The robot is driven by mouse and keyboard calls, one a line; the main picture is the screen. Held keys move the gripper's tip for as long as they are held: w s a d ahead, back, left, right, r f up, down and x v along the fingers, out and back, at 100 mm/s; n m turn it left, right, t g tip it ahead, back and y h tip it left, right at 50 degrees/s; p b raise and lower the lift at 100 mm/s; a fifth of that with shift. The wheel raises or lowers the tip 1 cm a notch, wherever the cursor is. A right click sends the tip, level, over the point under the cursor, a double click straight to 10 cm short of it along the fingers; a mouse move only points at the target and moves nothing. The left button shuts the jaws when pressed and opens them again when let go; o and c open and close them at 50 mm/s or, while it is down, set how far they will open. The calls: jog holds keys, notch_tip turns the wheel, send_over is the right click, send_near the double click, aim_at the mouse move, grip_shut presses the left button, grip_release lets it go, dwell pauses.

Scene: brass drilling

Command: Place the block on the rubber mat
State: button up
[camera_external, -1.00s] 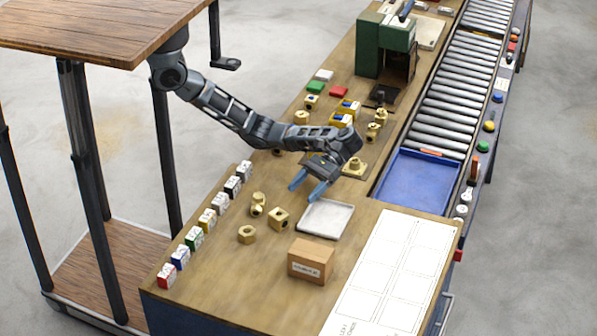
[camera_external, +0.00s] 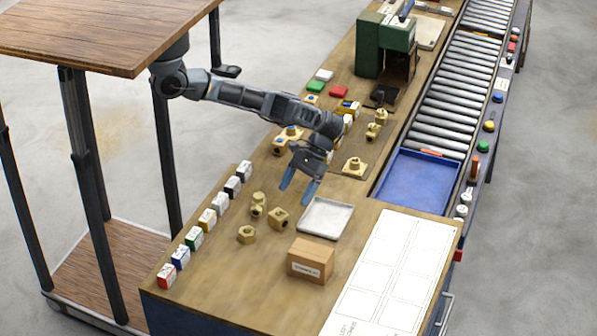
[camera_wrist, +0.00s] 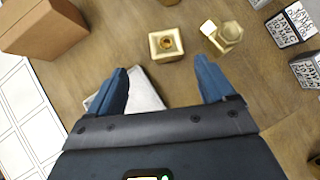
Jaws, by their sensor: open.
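A square brass block (camera_external: 279,218) with a round hole lies on the bench, left of a pale grey, rimmed mat or tray (camera_external: 326,218). I cannot tell for sure that this pale piece is the rubber mat. My gripper (camera_external: 298,190) is open and empty above the bench, behind the block, with its blue fingers pointing down toward the front. In the wrist view, the block (camera_wrist: 165,44) lies ahead of the gap between the fingers (camera_wrist: 162,82), apart from them. The pale mat (camera_wrist: 146,92) is partly hidden behind the left finger.
A brass hex nut (camera_external: 247,234) and a brass fitting (camera_external: 257,205) lie near the block. A cardboard box (camera_external: 311,261) stands in front. Labelled blocks (camera_external: 207,218) line the left edge. A blue tray (camera_external: 413,182) and roller conveyor (camera_external: 452,95) are at right.

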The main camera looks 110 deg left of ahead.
aim_at(280, 213)
jog(key=shift+s+d+f+t+y+b, duration=0.1)
jog(key=shift+s+d+f+t+y, duration=0.15)
jog(key=shift+s+d+f+y, duration=0.55)
jog(key=shift+s+d+f+t+y+b, duration=0.15)
jog(key=shift+s+d+f, duration=0.25)
jog(key=shift+d+f, duration=0.95)
jog(key=shift+s+d+f+t+y+b, duration=0.1)
jog(key=shift+s+d+f+t+y, duration=0.4)
jog(key=shift+f, duration=1.15)
jog(key=shift+s+a, duration=0.1)
jog(key=c, duration=1.5)
grip_shut()
jog(key=shift+r, duration=0.15)
